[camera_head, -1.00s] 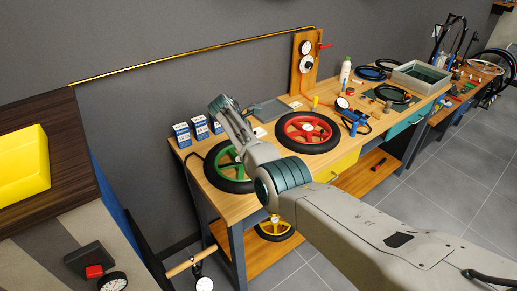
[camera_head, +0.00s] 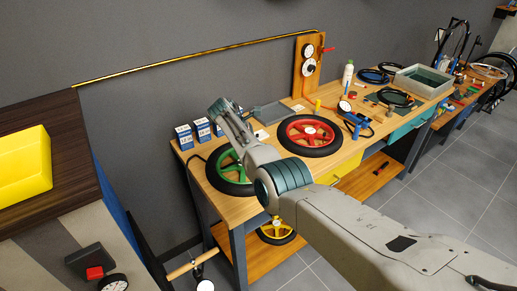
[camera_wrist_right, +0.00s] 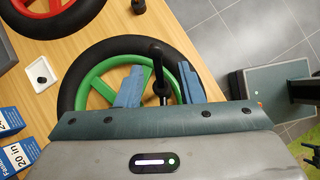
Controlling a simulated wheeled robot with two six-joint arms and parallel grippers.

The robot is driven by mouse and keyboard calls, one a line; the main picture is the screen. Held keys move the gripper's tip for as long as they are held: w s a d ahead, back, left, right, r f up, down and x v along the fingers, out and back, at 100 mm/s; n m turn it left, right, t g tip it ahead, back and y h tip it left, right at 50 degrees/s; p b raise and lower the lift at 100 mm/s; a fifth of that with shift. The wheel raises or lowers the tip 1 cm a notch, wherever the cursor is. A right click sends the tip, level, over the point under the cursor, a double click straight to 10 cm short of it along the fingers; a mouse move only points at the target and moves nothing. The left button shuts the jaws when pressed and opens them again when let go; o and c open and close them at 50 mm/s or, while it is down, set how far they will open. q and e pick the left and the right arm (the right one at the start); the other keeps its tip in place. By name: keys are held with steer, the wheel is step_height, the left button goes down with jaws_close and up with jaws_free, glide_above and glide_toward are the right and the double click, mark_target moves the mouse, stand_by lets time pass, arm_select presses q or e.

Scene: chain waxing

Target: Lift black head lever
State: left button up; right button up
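A black lever (camera_wrist_right: 157,67) stands over the green-spoked wheel (camera_wrist_right: 95,75) in the right wrist view, between the two blue fingertips. My right gripper (camera_wrist_right: 160,86) is open around it, with a visible gap on both sides. The lower part of the lever and what it joins are partly hidden by the gripper body. In the head view my right gripper (camera_head: 222,110) is above the far left of the bench, just over the green wheel (camera_head: 228,185). The lever cannot be made out there. My left gripper is not in view.
A red-spoked wheel (camera_head: 309,136) lies to the right on the wooden bench. Blue-and-white boxes (camera_head: 184,138) stand at the left back. A board with gauges (camera_head: 308,66) stands upright behind. A blue pump (camera_head: 354,121) and a grey bin (camera_head: 421,80) are further right.

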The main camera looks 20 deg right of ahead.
steer(key=s+b+v, duration=0.1)
steer(key=b+v, duration=0.3)
steer(key=v, duration=0.6)
steer(key=shift+w+a+r+b, duration=0.15)
steer(key=shift+w+r+b, duration=0.2)
steer(key=shift+w, duration=0.15)
steer(key=shift+a, duration=0.1)
